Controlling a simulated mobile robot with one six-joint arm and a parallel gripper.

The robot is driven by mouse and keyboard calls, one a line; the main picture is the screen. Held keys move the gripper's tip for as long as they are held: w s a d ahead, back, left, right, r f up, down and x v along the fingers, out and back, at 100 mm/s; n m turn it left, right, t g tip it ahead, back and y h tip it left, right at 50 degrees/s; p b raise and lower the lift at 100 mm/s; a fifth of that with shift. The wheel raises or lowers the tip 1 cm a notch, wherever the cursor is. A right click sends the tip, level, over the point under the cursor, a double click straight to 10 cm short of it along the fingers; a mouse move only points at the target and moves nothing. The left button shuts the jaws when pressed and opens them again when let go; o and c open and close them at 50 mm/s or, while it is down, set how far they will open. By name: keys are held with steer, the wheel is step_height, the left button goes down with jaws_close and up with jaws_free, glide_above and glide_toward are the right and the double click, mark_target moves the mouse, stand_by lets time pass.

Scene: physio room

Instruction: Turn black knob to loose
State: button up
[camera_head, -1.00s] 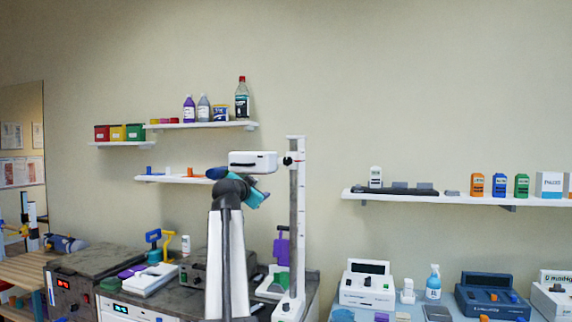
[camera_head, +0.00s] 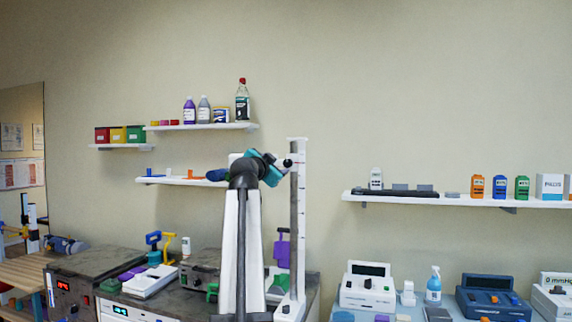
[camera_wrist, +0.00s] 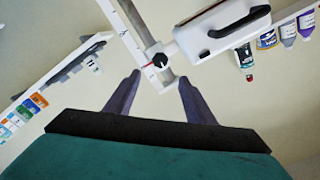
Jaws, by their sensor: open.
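The black knob (camera_head: 287,162) sits on the white collar of a tall upright post (camera_head: 297,220), at the right end of a white box-shaped head (camera_head: 233,157). In the wrist view the knob (camera_wrist: 160,60) is lobed, with a small red mark at its left. The post (camera_wrist: 130,24) runs diagonally there, and the white head (camera_wrist: 222,30) with its black handle lies to the right. My gripper (camera_wrist: 159,88) is open and empty, its dark fingers spread below the knob, apart from it. In the head view my wrist covers much of the white head and hides the fingers.
A wall shelf with bottles (camera_head: 215,125) and a lower shelf (camera_head: 180,180) are to the left. A long shelf (camera_head: 450,199) with small boxes is to the right. Devices crowd the counters below. The wall around the post's top is bare.

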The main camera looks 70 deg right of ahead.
mark_target(288, 163)
steer(key=d+p, duration=0.1)
steer(key=d, duration=0.2)
steer(key=d+p, duration=0.1)
steer(key=d, duration=0.3)
steer(key=d+p, duration=0.1)
steer(key=d, duration=0.3)
steer(key=shift+w+r, duration=0.1)
steer(key=shift+w, duration=0.25)
steer(key=shift+d, duration=0.8)
steer(key=c, duration=1.1)
steer(key=shift+o, duration=0.2)
steer(key=shift+a+f, duration=0.1)
steer(key=shift+f, duration=0.1)
steer(key=shift+r, duration=0.1)
